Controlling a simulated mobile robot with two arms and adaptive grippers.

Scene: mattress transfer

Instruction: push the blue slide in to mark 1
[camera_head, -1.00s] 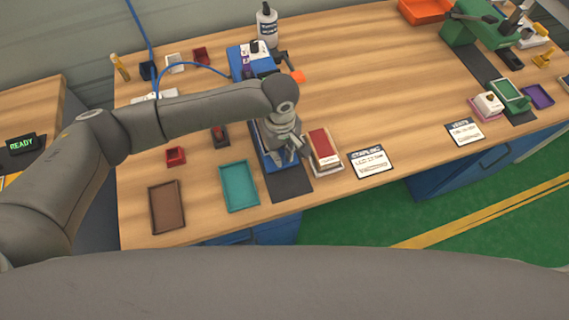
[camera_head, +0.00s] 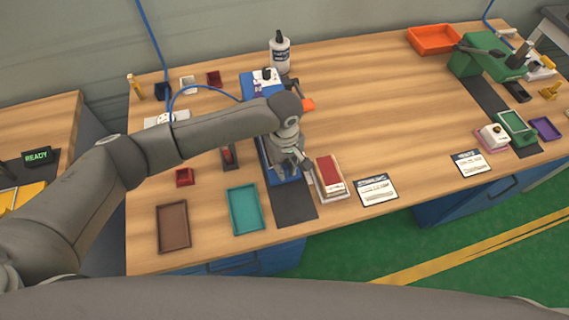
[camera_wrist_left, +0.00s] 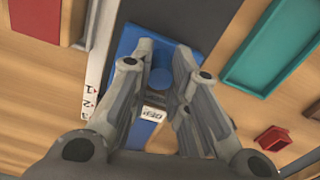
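The blue slide (camera_wrist_left: 130,42) lies under my left gripper, and its blue raised knob (camera_wrist_left: 186,62) shows between the fingers in the left wrist view. In the head view the blue fixture (camera_head: 268,160) is partly hidden by my left gripper (camera_head: 300,166), which points down over its near end. The fingers stand apart with the knob in the gap; I cannot tell whether they press on it. A white scale strip (camera_wrist_left: 97,85) with marks 1 and 2 runs beside the slide in the wrist view. My right gripper is not in view.
A dark mat (camera_head: 294,203) lies in front of the fixture. A teal tray (camera_head: 246,211) is to its left, and a red-topped block (camera_head: 330,172) stands close on its right. A white bottle (camera_head: 280,53) stands behind. The middle right of the table is clear.

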